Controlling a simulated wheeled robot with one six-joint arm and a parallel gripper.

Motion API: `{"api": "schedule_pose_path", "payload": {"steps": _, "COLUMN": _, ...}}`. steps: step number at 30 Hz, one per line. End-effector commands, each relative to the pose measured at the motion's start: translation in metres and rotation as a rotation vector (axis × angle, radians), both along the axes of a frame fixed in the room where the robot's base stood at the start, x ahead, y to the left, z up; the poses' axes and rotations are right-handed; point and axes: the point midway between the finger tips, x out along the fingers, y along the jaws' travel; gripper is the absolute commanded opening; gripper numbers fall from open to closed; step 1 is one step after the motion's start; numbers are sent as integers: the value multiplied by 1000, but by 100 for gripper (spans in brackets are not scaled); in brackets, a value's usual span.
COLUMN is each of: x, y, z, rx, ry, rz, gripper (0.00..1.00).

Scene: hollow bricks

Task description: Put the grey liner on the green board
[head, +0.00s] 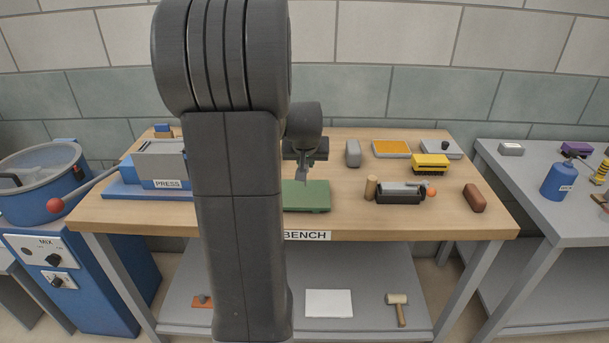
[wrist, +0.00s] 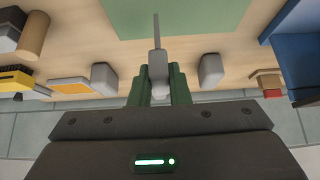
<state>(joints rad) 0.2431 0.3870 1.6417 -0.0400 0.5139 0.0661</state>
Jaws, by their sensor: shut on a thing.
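My gripper (wrist: 159,88) has green fingers and is shut on a slim grey piece, which I take to be the grey liner (wrist: 157,58). It narrows to a thin tip that points away from the gripper. In the head view the liner (head: 302,176) hangs below my gripper, at the back part of the green board (head: 308,197). I cannot tell whether its tip touches the board. The green board lies flat near the bench's front edge and also shows in the wrist view (wrist: 190,18). My arm hides the board's left part in the head view.
The blue press (head: 150,185) stands left on the wooden bench (head: 340,220). A grey block (head: 353,153), orange tray (head: 390,149), yellow brush (head: 430,162), dark roller tool (head: 400,192) and wooden cylinder (head: 371,187) lie right. Another grey block (wrist: 210,70) shows in the wrist view.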

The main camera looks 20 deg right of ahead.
Motion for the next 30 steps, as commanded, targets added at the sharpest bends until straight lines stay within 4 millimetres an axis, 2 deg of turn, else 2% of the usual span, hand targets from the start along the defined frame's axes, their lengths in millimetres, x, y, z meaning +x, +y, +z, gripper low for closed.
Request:
{"api": "schedule_pose_path", "payload": {"steps": 6, "x": 0, "y": 0, "z": -29, "rx": 0, "ry": 3, "rz": 1, "gripper": 0}}
{"api": "schedule_pose_path", "payload": {"steps": 9, "x": 0, "y": 0, "z": -38, "rx": 0, "ry": 1, "rz": 1, "gripper": 0}}
{"api": "schedule_pose_path", "payload": {"steps": 20, "x": 0, "y": 0, "z": -43, "rx": -1, "ry": -1, "rz": 1, "gripper": 0}}
{"api": "schedule_pose_path", "payload": {"steps": 21, "x": 0, "y": 0, "z": -43, "rx": -1, "ry": -1, "rz": 1, "gripper": 18}}
{"api": "schedule_pose_path", "payload": {"steps": 24, "x": 0, "y": 0, "z": -42, "rx": -1, "ry": -1, "rz": 1, "gripper": 38}}
{"api": "schedule_pose_path", "payload": {"steps": 30, "x": 0, "y": 0, "z": -42, "rx": -1, "ry": -1, "rz": 1, "gripper": 38}}
